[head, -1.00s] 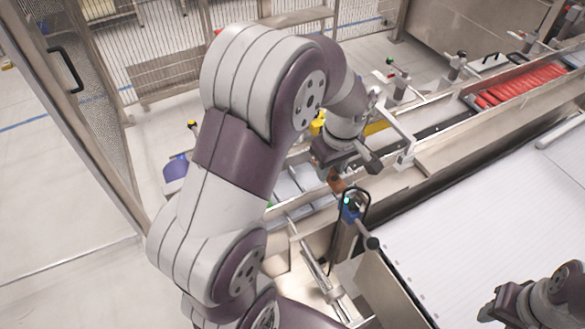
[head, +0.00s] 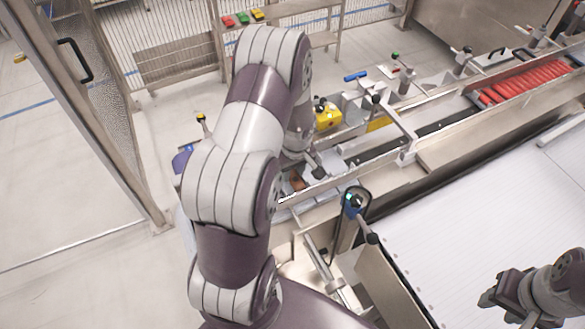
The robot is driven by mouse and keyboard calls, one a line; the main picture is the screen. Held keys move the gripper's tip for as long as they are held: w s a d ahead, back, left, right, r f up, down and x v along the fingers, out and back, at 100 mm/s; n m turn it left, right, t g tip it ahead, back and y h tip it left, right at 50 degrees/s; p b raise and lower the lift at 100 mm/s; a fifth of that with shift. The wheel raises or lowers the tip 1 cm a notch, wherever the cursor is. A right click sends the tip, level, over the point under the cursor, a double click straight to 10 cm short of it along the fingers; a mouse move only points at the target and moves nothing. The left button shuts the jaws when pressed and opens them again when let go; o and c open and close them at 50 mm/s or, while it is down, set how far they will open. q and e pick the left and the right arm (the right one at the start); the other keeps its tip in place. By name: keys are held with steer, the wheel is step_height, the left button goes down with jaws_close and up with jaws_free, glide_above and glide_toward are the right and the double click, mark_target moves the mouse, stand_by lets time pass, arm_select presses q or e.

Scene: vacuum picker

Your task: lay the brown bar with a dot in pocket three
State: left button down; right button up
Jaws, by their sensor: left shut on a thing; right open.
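My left gripper (head: 309,170) is shut on a small brown bar (head: 297,183), above the left part of the long metal line. My arm hides part of the gripper and what lies left of it. A dot on the bar is too small to make out. Pale grey surfaces (head: 325,160) show beside the gripper, but I cannot tell separate pockets or their numbers. My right gripper (head: 497,291) is open at the lower right, over the white conveyor, and looks empty.
A row of red pieces (head: 520,85) lies in a channel at upper right. A yellow block (head: 327,116) stands behind the gripper. The white conveyor (head: 450,235) is mostly clear.

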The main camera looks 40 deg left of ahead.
arm_select(q)
steer(key=shift+s+d+f+b, duration=0.1)
steer(key=shift+f+b, duration=0.15)
steer(key=shift+b, duration=0.05)
steer(key=shift+f+b, duration=0.35)
steer(key=shift+f, duration=0.05)
steer(key=c, duration=0.8)
jaws_free()
steer(key=shift+r, duration=0.1)
